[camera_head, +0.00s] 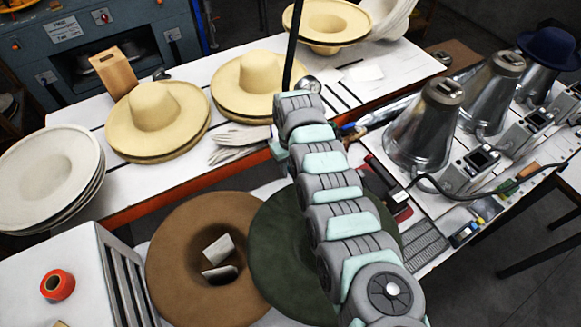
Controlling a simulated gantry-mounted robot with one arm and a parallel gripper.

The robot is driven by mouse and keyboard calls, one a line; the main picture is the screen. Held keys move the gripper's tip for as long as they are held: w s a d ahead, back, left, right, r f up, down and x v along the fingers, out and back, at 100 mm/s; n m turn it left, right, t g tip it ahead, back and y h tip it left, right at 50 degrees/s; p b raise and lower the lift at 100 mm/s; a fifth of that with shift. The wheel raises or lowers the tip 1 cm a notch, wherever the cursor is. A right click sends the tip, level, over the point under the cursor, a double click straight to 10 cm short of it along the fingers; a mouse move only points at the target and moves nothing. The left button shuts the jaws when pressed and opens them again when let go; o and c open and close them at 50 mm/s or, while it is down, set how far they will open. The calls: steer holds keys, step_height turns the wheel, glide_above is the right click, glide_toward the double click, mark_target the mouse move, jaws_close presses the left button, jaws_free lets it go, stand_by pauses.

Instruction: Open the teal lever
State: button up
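I cannot make out a separate teal lever in this view. A dark blue-teal machine (75,38) with a recessed opening, small knobs and labels stands at the upper left. My grey arm with pale teal bands runs from the lower right up to the middle of the picture, over the hats and the table edge. Its far end is near the straw hats. I cannot pick out gripper fingers there, so their opening does not show.
A white table (120,190) holds straw hats (155,115), stacked pale hats (50,175), gloves (235,146) and a wooden block (115,73). Brown (175,255) and dark green (275,265) hats lie in front. Metal cones (425,125) stand on the right bench.

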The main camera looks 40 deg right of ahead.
steer(key=shift+c, duration=0.4)
jaws_close()
stand_by(1.1)
